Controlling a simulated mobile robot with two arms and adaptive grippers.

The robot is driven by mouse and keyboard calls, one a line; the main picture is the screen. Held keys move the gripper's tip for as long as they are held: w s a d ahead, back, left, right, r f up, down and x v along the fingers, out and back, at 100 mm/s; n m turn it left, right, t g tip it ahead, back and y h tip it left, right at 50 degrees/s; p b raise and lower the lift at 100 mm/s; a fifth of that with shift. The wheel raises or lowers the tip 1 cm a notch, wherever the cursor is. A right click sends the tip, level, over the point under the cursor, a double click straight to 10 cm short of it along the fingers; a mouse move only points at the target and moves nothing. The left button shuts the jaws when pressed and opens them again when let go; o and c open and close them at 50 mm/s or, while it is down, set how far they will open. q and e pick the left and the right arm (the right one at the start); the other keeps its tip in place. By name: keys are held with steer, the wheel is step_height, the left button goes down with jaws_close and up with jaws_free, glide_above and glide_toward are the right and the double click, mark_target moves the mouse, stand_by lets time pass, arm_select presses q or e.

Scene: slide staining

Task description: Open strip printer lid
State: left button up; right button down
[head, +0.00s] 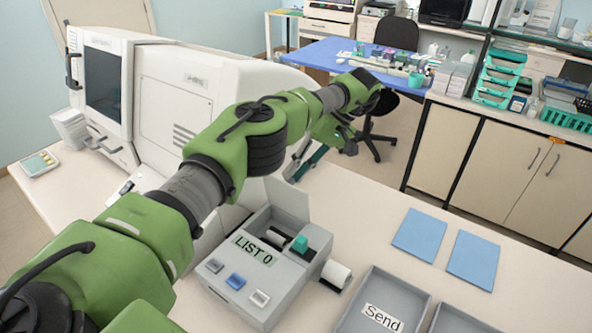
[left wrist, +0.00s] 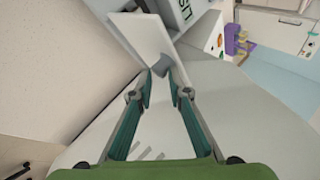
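The strip printer (head: 255,262) is a grey box labelled "LIST 0" on the counter, with several buttons on its front. Its lid (head: 286,198) stands raised at the back, and the inside shows a roller and a teal block (head: 300,244). In the left wrist view the lid (left wrist: 145,38) is a pale tilted plate just beyond the fingertips. My left gripper (head: 335,140) is above and behind the lid. Its teal fingers (left wrist: 163,76) are apart, with a small grey part at the lid's lower corner between or just past the tips; contact is unclear. My right gripper is not seen.
A grey "Send" tray (head: 383,300) and two blue mats (head: 420,235) lie farther right. A large white analyser (head: 185,90) stands behind my left arm.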

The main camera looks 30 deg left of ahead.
arm_select(q)
steer(key=o, duration=0.3)
steer(key=shift+s+d+f, duration=0.1)
steer(key=shift+d+f, duration=0.1)
steer(key=shift+f, duration=0.4)
steer(key=shift+s+d+f, duration=0.1)
steer(key=shift+d+f, duration=0.1)
steer(key=shift+f, duration=0.35)
steer(key=shift+o, duration=0.2)
steer(key=shift+w, duration=0.25)
step_height(320, 180, up, 11)
steer(key=shift+s, duration=0.1)
steer(key=shift+f, duration=0.15)
